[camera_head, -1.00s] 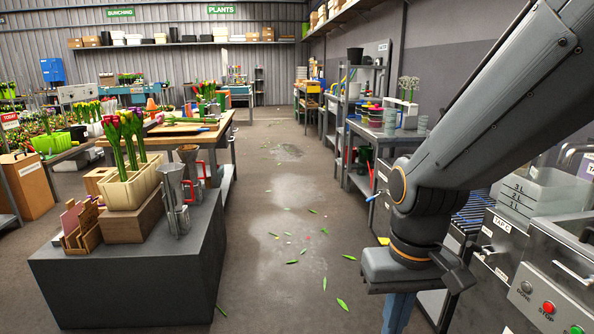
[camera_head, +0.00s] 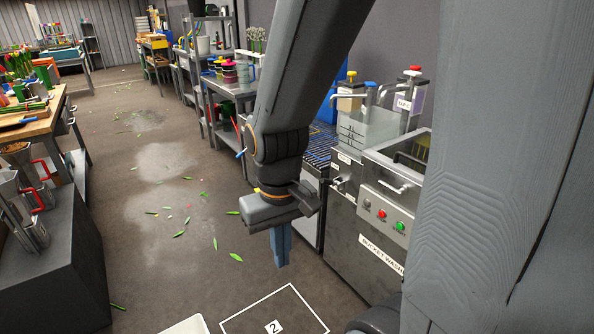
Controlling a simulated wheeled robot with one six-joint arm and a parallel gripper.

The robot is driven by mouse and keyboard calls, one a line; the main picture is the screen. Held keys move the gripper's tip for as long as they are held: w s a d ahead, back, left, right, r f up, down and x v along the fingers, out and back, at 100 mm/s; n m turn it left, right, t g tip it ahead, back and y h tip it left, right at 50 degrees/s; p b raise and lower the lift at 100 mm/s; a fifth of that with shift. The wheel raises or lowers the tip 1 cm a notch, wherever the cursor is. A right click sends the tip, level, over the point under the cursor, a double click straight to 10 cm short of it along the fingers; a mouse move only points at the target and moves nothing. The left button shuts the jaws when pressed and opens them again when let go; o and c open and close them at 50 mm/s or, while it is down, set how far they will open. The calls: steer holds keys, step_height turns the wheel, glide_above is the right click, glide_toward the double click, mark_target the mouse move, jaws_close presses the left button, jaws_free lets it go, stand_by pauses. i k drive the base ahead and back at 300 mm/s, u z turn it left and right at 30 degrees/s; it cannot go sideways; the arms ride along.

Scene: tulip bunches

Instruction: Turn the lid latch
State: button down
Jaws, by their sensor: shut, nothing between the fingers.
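The bucket washer (camera_head: 372,228) is a grey metal machine at the right, with a name label low on its front. Its sloped front panel carries a silver bar handle (camera_head: 391,187), a red button (camera_head: 382,213) and a green button (camera_head: 400,226). A dark opening or window shows in its top. I cannot make out for certain which part is the lid latch; my arm column hides the machine's right side. My gripper (camera_head: 281,262) points down with its blue fingers shut and empty, left of the washer and apart from it, above the floor.
A shelf unit (camera_head: 212,95) is further back. A dark block (camera_head: 50,275) stands at left. A white floor square (camera_head: 300,312) is marked 2.

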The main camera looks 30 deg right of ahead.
mark_target(403, 189)
steer(key=z, duration=1.45)
steer(key=k, duration=0.3)
steer(key=u, duration=0.45)
steer(key=i, duration=1)
steer(key=z, duration=0.55)
